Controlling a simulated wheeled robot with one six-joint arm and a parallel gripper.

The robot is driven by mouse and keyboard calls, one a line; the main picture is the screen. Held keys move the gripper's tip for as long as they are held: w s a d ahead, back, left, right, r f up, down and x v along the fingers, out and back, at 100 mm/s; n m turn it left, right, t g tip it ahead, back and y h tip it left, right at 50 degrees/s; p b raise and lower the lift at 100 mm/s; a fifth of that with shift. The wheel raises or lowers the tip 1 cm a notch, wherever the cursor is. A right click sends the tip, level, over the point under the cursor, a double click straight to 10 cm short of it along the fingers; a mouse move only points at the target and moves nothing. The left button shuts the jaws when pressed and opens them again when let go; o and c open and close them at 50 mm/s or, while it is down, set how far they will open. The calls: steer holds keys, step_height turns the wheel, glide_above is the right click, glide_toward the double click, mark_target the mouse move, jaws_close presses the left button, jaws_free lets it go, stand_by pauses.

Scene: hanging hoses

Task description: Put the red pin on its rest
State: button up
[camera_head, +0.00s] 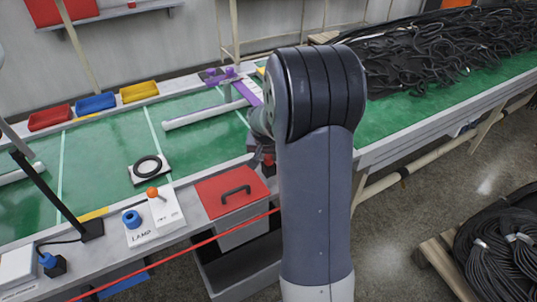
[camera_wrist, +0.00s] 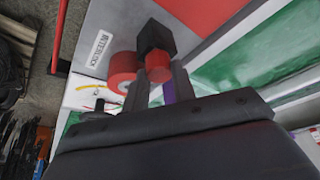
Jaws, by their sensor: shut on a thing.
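In the wrist view my gripper (camera_wrist: 160,80) has its two dark fingers on either side of a short red cylinder, which I take to be the red pin (camera_wrist: 158,67). A black block (camera_wrist: 155,38) is right at the pin's far end; I cannot tell whether it is the rest or whether they are joined. A larger red round part (camera_wrist: 123,66) sits just left of the pin, near a small lettered plate (camera_wrist: 97,48). In the head view my arm hides most of the gripper and the pin.
A red-lidded box (camera_head: 232,192) with a black handle stands at the bench's front edge. Left of it are the lamp switch panel (camera_head: 155,216) and a black ring (camera_head: 147,166). A red barrier line (camera_head: 180,252) crosses in front. Black hoses (camera_head: 430,60) lie at the back right.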

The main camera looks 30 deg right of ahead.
steer(key=o, duration=1)
steer(key=shift+f, duration=0.1)
steer(key=shift+r+p, duration=0.4)
steer(key=shift+r, duration=0.2)
steer(key=v, duration=1.1)
steer(key=shift+s+a+r, duration=0.1)
steer(key=shift+r, duration=0.1)
